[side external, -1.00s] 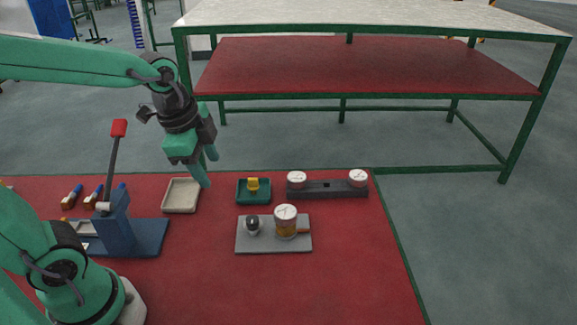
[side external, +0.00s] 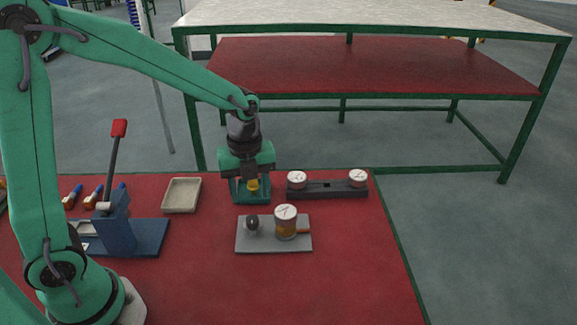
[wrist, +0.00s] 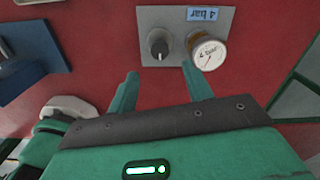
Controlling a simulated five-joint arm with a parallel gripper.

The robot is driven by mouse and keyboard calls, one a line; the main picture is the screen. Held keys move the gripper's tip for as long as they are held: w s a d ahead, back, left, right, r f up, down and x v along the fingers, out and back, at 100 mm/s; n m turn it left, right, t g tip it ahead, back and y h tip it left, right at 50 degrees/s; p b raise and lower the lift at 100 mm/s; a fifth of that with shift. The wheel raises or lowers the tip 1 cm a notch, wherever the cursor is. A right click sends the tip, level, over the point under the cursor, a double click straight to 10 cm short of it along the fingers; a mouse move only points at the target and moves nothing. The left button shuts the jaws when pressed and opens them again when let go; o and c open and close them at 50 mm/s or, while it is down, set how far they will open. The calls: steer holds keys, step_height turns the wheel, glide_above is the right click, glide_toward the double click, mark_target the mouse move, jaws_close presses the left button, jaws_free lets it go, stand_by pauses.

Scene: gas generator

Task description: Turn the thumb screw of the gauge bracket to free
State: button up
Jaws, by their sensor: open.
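The grey plate (side external: 245,246) of the bracket lies flat on the red table top. A round gauge (side external: 286,218) with a white dial and amber lower part stands on it. A dark knob (side external: 252,224), which looks like the thumb screw, stands left of the gauge. In the wrist view the knob (wrist: 159,43) shows a pale line, and the gauge (wrist: 207,53) is to its right. My gripper (wrist: 160,71) is open and empty, its fingertips apart from the knob, with the knob beyond the gap.
A blue lever press (side external: 115,215) with a red handle and a beige tray (side external: 181,195) are left. A "4 bar" label (wrist: 202,14) sits on the plate.

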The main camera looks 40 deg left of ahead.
mark_target(252, 219)
steer(key=shift+f, duration=0.2)
steer(key=shift+f, duration=3.75)
steer(key=c, duration=1)
steer(key=shift+o, duration=0.2)
